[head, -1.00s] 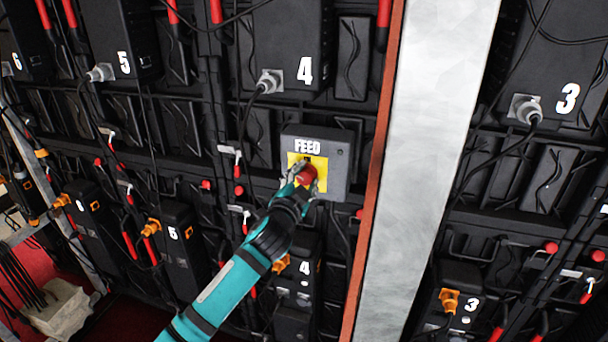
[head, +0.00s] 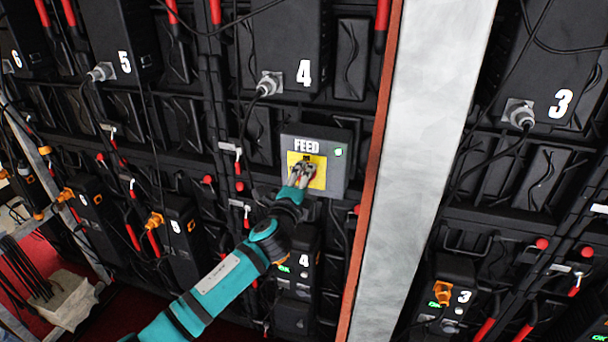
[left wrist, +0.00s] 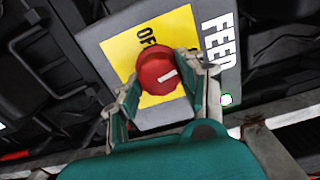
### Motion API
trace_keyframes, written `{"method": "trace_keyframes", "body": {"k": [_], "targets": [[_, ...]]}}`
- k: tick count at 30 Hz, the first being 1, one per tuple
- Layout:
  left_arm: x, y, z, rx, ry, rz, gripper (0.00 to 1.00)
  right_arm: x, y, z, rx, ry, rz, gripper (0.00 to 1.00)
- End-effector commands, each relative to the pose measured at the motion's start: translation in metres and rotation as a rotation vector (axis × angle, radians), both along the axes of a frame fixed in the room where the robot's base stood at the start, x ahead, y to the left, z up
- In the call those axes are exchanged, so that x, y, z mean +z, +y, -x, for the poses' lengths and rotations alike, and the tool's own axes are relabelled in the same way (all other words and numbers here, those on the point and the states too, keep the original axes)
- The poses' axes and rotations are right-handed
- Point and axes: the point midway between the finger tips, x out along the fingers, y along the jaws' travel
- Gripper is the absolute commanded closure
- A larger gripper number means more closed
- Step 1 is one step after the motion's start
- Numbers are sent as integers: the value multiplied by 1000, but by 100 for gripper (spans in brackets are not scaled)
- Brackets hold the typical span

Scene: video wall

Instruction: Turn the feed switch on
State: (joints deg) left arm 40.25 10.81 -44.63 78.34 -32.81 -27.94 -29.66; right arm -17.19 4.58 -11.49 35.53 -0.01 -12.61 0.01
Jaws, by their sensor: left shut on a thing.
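The feed switch box (head: 341,178) is grey with a yellow plate (head: 320,181), the word FEED and a lit green lamp (head: 338,152). Part of a dark word, "OF", shows beside the knob; the plate's other side is hidden by my fingers. My left gripper (head: 301,176) is shut on the knob, with a finger on each side of it (left wrist: 160,92). My right gripper is not in view.
A pale metal post (head: 425,170) with a rust-coloured edge stands right of the box. Black numbered panel units, such as upper unit 4 (head: 285,50), surround it with cables and red handles. A pale sack-like thing (head: 68,302) lies at lower left.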

Motion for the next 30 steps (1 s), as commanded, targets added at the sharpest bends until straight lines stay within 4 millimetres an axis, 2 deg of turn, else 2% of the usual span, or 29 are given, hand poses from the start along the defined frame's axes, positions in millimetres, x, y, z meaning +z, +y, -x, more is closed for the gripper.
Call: {"method": "trace_keyframes", "body": {"k": [12,28,29,30], "targets": [[-1,0,0,-1,-44,-173,92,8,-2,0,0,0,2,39],[-2,0,0,-1,-51,-197,92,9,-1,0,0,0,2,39],[-2,0,0,-1,-51,-197,59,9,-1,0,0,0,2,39],[-2,0,0,-1,-51,-197,54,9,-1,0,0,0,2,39]]}}
